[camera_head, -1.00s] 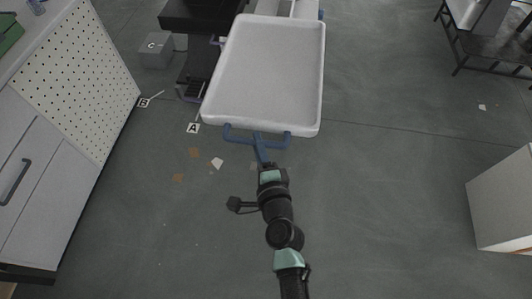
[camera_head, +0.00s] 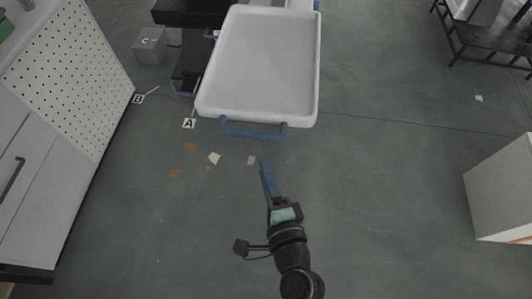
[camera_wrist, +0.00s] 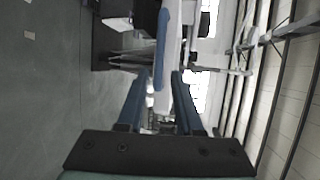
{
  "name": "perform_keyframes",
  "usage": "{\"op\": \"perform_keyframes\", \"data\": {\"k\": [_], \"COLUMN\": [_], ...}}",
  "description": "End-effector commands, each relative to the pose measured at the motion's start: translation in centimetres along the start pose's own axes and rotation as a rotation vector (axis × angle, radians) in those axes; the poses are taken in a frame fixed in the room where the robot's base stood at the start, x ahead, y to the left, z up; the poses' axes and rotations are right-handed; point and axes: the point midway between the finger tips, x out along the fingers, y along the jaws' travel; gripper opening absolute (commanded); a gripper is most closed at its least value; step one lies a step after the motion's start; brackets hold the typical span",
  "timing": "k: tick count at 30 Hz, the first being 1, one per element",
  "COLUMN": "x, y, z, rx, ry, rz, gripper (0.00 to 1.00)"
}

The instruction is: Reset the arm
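My gripper (camera_head: 265,163) is in the lower middle of the head view, pulled back below the white tray and apart from it. In the wrist view its two blue fingers (camera_wrist: 160,78) stand apart with nothing between them, so it is open and empty. The white tray (camera_head: 262,60) has a raised rim and a blue bar handle (camera_head: 253,133) along its near edge. In the wrist view the handle (camera_wrist: 161,50) lies ahead of the fingertips, seen end to end as an upright blue bar.
A pegboard-sided cabinet (camera_head: 70,75) stands at the left and a white box-like unit (camera_head: 500,190) at the right. A dark column base (camera_head: 185,65) and a grey box (camera_head: 150,45) are at the upper left. Floor around my arm is clear, with small paper scraps.

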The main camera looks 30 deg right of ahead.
Motion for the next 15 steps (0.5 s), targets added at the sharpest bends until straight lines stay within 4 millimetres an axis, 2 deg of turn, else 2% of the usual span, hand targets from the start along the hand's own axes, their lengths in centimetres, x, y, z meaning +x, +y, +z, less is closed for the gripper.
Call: {"op": "perform_keyframes", "data": {"k": [11,14,15], "x": [0.2,1.2,1.9], "y": [-0.3,-2.5,-4.1], "z": [0.2,1.1,1.9], "rx": [-0.008,-0.059,-0.099], "ry": [-0.004,-0.028,-0.045], "rz": [-0.006,-0.046,-0.074], "gripper": [0.35,0.35,0.35]}}
